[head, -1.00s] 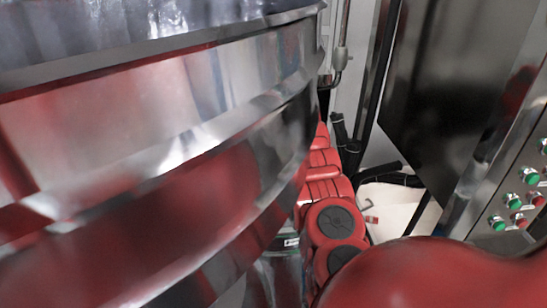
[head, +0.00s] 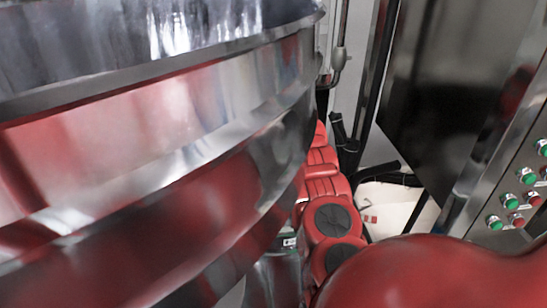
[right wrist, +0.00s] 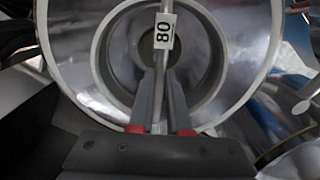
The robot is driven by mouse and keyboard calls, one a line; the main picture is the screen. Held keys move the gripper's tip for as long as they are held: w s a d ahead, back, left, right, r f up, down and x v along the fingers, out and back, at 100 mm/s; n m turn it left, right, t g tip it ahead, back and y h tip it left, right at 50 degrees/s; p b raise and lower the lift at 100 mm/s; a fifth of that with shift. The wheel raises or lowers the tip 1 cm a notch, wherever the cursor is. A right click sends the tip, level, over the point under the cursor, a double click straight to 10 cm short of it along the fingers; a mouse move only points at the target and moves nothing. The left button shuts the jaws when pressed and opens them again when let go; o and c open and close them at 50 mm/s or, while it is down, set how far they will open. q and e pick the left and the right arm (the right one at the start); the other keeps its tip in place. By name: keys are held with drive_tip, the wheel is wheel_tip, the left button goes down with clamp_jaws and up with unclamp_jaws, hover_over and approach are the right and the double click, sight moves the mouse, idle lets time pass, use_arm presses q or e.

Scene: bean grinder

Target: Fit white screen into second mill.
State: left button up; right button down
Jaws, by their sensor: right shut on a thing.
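In the right wrist view my right gripper (right wrist: 162,76) is shut on a thin upright metal bar. A tag marked 80 (right wrist: 164,31) is on this bar just beyond the fingertips. Behind the bar is a round, shiny metal piece with a white rim (right wrist: 270,60) and a smaller white ring (right wrist: 104,75) inside it. I take this to be the white screen, held by its bar; whether it touches anything behind is unclear. In the head view a large polished metal drum (head: 150,150) fills the left. I cannot tell which mill it is. My left gripper is not in view.
A control panel with green and red buttons (head: 510,202) stands at the right. A dark metal panel (head: 445,75) is behind it. Dark hoses (head: 370,173) lie near a pale surface (head: 390,205). The gap between drum and panel is narrow and partly filled by my red arm.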

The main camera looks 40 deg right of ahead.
drive_tip(key=shift+w, duration=0.1)
idle(0.5)
drive_tip(key=shift+f+b, duration=1.55)
drive_tip(key=shift+f, duration=0.05)
drive_tip(key=shift+s+a+f+b, duration=0.1)
drive_tip(key=shift+s+f+b, duration=0.1)
drive_tip(key=shift+f+b, duration=0.55)
drive_tip(key=shift+s+a+f+b, duration=0.1)
drive_tip(key=shift+s+f+b, duration=0.05)
drive_tip(key=shift+f+b, duration=0.55)
drive_tip(key=c, duration=0.8)
unclamp_jaws()
drive_tip(key=shift+r, duration=0.15)
